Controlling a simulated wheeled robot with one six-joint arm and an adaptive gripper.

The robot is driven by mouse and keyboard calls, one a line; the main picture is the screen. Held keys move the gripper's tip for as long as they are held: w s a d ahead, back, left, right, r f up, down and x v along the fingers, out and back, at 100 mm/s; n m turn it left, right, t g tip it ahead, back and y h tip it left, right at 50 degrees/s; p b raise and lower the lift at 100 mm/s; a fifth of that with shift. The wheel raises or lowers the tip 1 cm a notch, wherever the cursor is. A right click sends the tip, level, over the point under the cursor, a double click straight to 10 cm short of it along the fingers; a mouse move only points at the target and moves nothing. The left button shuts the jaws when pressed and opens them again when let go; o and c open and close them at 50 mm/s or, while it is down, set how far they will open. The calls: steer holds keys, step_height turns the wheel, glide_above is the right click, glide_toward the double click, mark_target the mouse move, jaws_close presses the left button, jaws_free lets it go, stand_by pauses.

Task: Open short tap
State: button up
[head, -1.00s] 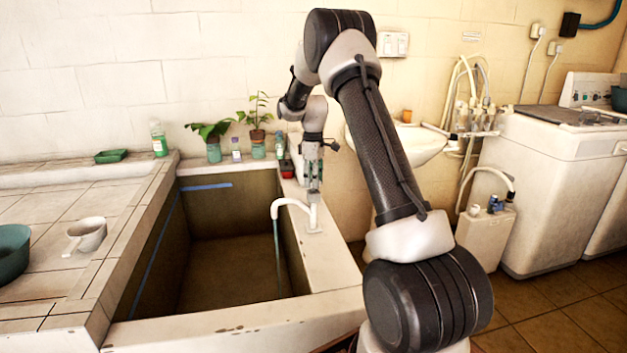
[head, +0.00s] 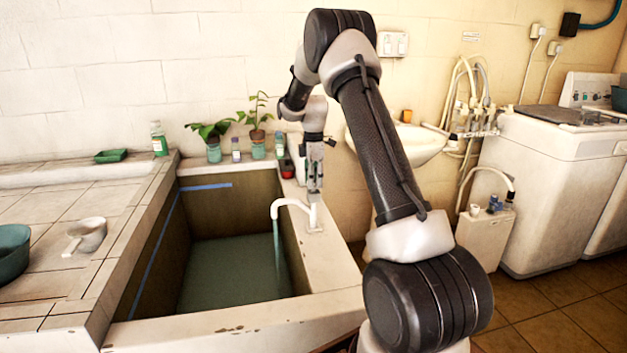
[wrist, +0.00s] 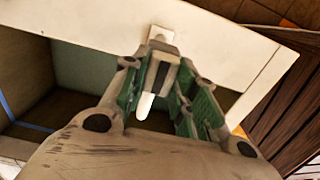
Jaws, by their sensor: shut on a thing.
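The short white tap (head: 290,203) stands on the right rim of the basin (head: 240,322), its curved spout reaching left over the inside. A thin stream of water (head: 278,255) runs from the spout, and greenish water covers the basin floor. My gripper (head: 315,188) points down and is shut on the top of the tap. In the wrist view my gripper (wrist: 160,75) has its fingers on either side of the tap's top, which they mostly hide. The white spout (wrist: 145,105) and the base plate (wrist: 161,32) show beyond them.
Potted plants (head: 257,140) and small bottles (head: 236,150) stand on the back ledge, with a red and black object (head: 287,168) near my gripper. A small sink (head: 415,145) is at right.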

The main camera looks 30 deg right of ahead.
stand_by(0.3)
steer(key=o, duration=1)
steer(key=shift+r, duration=0.1)
step_height(320, 180, up, 12)
